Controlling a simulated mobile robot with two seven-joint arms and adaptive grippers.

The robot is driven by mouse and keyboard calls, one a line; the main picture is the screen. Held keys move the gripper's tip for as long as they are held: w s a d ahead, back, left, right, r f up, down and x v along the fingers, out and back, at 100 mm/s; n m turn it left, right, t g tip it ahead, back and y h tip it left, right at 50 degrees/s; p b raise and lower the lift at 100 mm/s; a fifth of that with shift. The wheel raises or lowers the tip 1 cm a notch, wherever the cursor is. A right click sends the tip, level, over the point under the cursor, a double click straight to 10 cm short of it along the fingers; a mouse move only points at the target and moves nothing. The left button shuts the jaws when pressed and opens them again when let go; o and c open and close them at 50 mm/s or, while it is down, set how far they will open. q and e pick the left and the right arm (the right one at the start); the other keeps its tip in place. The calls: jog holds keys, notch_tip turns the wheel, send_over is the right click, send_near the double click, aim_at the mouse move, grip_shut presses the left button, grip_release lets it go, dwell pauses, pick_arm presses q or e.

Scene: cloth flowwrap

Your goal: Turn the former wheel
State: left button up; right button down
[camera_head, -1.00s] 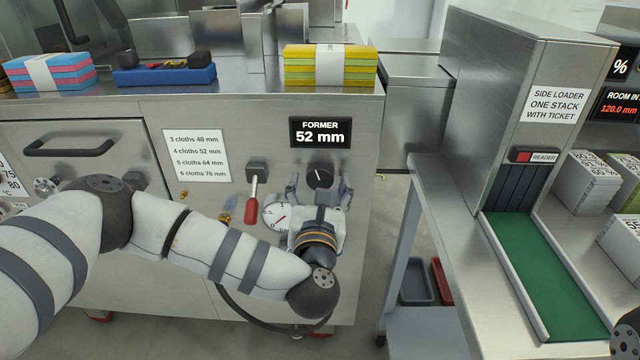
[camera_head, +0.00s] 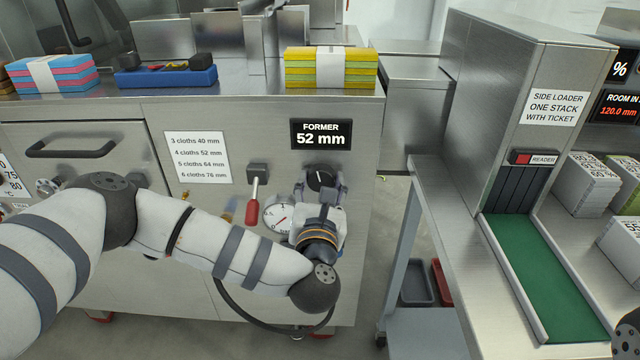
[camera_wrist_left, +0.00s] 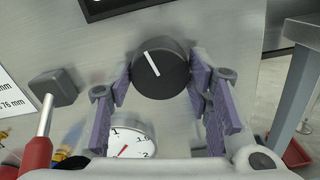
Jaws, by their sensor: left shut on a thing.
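The former wheel (camera_head: 321,178) is a round black knob with a white mark on the steel machine front, below the former display (camera_head: 321,134), which reads 52 mm. The wheel also shows in the left wrist view (camera_wrist_left: 161,69), its white mark pointing up and slightly left. My left gripper (camera_head: 320,188) is shut on the wheel, one purple-grey finger on each side. In the left wrist view the gripper's fingers (camera_wrist_left: 165,88) flank the wheel's lower half. My right gripper is not in view.
A red-handled lever (camera_head: 253,205) and a dial gauge (camera_head: 279,216) sit left of the wheel. A card (camera_head: 197,157) lists cloth counts with sizes, including 4 cloths 52 mm. Yellow-green cloths (camera_head: 300,68) lie on top. The side loader (camera_head: 535,125) stands right.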

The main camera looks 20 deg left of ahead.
pick_arm(q)
jog(key=m+p, duration=0.1)
jog(key=m, duration=0.2)
jog(key=shift+r, duration=0.2)
jog(key=m+p, duration=0.1)
jog(key=m, duration=0.3)
jog(key=m+p, duration=0.1)
jog(key=m, duration=0.2)
jog(key=shift+f+m+p, duration=0.1)
jog(key=shift+m+p, duration=0.25)
jog(key=shift+m, duration=1.25)
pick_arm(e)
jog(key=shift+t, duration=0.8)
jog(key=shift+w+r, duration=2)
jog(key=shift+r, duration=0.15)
pick_arm(q)
jog(key=shift+a, duration=0.1)
jog(key=o, duration=1.1)
jog(key=shift+o, duration=0.2)
